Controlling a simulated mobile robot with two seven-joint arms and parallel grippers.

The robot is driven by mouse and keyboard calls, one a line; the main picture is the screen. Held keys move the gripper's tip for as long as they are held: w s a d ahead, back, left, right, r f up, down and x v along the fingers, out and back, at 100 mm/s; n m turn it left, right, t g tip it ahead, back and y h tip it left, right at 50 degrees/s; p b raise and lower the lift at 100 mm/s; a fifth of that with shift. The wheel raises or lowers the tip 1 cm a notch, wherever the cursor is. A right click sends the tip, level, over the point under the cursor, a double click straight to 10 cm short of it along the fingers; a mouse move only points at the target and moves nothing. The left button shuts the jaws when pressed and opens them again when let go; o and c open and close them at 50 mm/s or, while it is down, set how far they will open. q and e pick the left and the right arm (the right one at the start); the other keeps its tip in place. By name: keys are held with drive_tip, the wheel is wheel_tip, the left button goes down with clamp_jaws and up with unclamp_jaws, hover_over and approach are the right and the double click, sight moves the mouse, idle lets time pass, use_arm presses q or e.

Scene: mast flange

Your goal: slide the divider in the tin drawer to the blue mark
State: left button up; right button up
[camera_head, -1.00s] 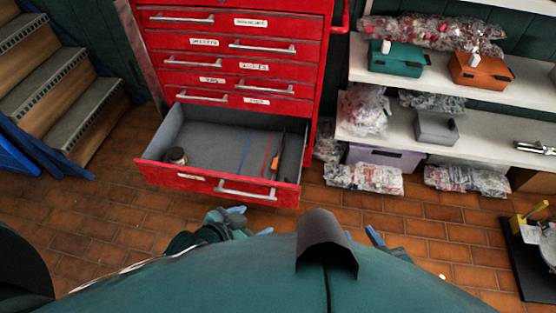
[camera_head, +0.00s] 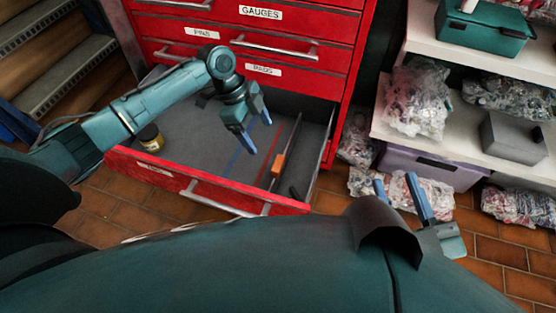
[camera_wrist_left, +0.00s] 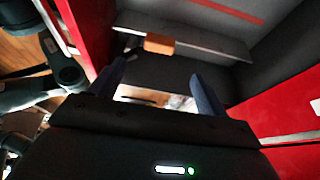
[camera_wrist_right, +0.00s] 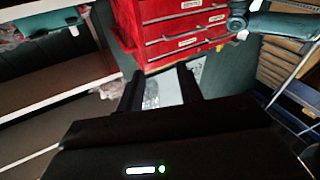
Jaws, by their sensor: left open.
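The tin drawer (camera_head: 180,185) is pulled out, grey inside. The divider (camera_head: 293,138) is a thin upright grey plate with an orange block (camera_head: 278,165) on it, standing right of the red line (camera_head: 277,133). The blue mark (camera_head: 234,162) is a line on the drawer floor further left. My left gripper (camera_head: 256,134) is open and empty above the drawer, left of the divider. The left wrist view shows the divider (camera_wrist_left: 205,45) and orange block (camera_wrist_left: 160,43) beyond the open fingers. My right gripper (camera_head: 399,188) is open and empty, outside the drawer to the right.
A small jar (camera_head: 151,138) stands in the drawer's left part. A dark object (camera_head: 295,193) lies near the front right of the divider. Shelves (camera_head: 425,135) with bagged parts and a grey box (camera_head: 513,138) stand to the right.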

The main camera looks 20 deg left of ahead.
sight(276, 162)
use_arm(q)
drive_tip(key=b+x, duration=0.4)
drive_tip(key=x, duration=0.7)
drive_tip(key=shift+d+f, duration=0.2)
drive_tip(key=shift+f, duration=0.1)
drive_tip(key=shift+d+f+b, duration=0.1)
drive_tip(key=shift+f+b, duration=0.05)
drive_tip(key=shift+b, duration=0.15)
use_arm(e)
drive_tip(key=shift+a+m+y, duration=0.4)
drive_tip(key=shift+m+y, duration=0.1)
drive_tip(key=shift+r+t, duration=0.1)
drive_tip(key=shift+t, duration=0.2)
use_arm(q)
drive_tip(key=shift+c, duration=0.6)
